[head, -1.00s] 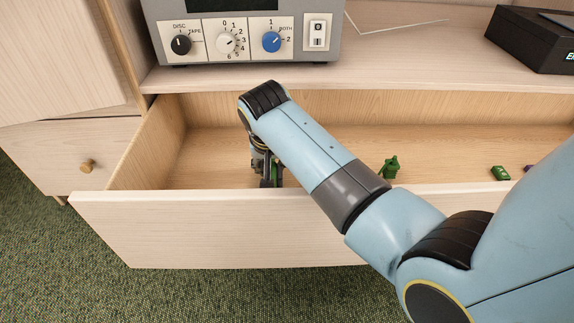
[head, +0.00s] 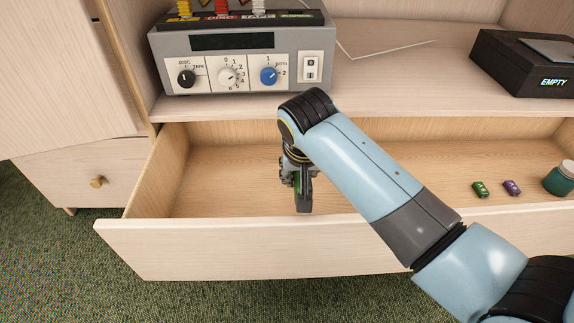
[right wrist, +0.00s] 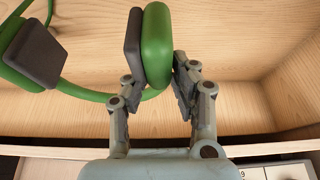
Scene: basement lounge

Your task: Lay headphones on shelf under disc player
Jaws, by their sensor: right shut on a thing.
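My right gripper (head: 301,196) hangs over the open drawer (head: 240,250). It is shut on one ear cup of the green headphones (right wrist: 158,45), with a finger on each side of the cup. In the right wrist view the other cup with its dark pad and the green band (right wrist: 85,93) hang free at the left. In the head view the headphones show only as a bit of green and dark at the fingers. A black box (head: 540,62) with the lit word EMPTY, perhaps the disc player, stands on the board at the right. My left gripper is out of view.
A grey device (head: 240,78) with knobs stands on the cabinet board (head: 400,80) above the drawer. A thin white wire (head: 385,48) lies between it and the black box. Small green (head: 480,188) and purple (head: 512,187) things and a jar (head: 560,180) are in the drawer.

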